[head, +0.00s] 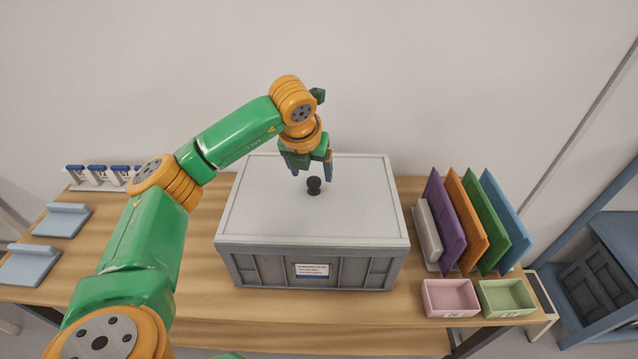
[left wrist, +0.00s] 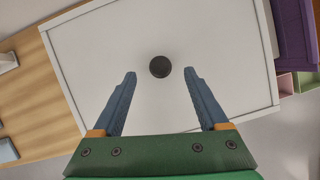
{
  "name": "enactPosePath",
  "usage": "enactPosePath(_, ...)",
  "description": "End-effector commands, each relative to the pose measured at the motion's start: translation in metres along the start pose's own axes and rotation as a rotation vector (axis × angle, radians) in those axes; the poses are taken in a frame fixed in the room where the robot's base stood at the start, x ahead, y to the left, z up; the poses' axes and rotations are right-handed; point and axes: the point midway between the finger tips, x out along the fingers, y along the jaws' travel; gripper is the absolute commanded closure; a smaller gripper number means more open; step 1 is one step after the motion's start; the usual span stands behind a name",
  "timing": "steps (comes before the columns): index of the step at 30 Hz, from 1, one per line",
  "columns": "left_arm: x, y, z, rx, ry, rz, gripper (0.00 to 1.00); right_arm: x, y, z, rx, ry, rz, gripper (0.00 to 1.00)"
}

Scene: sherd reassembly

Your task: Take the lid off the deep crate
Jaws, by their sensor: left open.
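The deep crate (head: 350,270) is grey with a label on its front and stands on the wooden table. Its pale flat lid (head: 265,205) lies on top and covers the inside. A black round knob (head: 314,186) stands up from the middle of the lid. My left gripper (head: 312,175) is open and empty above the lid, close to the knob. In the left wrist view the knob (left wrist: 160,67) shows just beyond the gap between the two fingertips (left wrist: 159,74), apart from both. My right gripper is not in view.
Purple, orange, green and blue boards (head: 475,220) stand in a rack right of the crate. A pink tray (head: 450,297) and a green tray (head: 506,297) sit in front of them. Blue-grey stands (head: 62,220) are at the left. Table room is clear left of the crate.

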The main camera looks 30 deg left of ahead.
Motion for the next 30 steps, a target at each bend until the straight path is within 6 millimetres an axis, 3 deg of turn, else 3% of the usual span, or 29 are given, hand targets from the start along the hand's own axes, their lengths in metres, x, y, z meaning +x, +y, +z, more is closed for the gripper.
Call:
enactPosePath(2,0.011,0.000,0.001,0.001,0.006,0.002,0.23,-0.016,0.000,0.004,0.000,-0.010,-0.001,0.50)
enactPosePath(6,0.033,-0.001,0.000,0.002,0.002,-0.001,0.23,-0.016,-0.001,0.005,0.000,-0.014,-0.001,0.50)
enactPosePath(12,0.036,-0.002,0.000,0.002,0.000,-0.002,0.23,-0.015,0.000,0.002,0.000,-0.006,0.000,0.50)
enactPosePath(14,0.035,-0.002,0.000,0.002,0.000,-0.002,0.37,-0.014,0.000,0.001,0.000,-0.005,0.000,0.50)
enactPosePath(21,0.035,-0.002,0.000,0.002,0.000,-0.003,1.00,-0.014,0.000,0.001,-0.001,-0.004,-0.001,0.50)
enactPosePath(30,0.035,-0.002,0.000,0.002,0.000,-0.003,1.00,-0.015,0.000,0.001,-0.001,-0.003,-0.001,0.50)
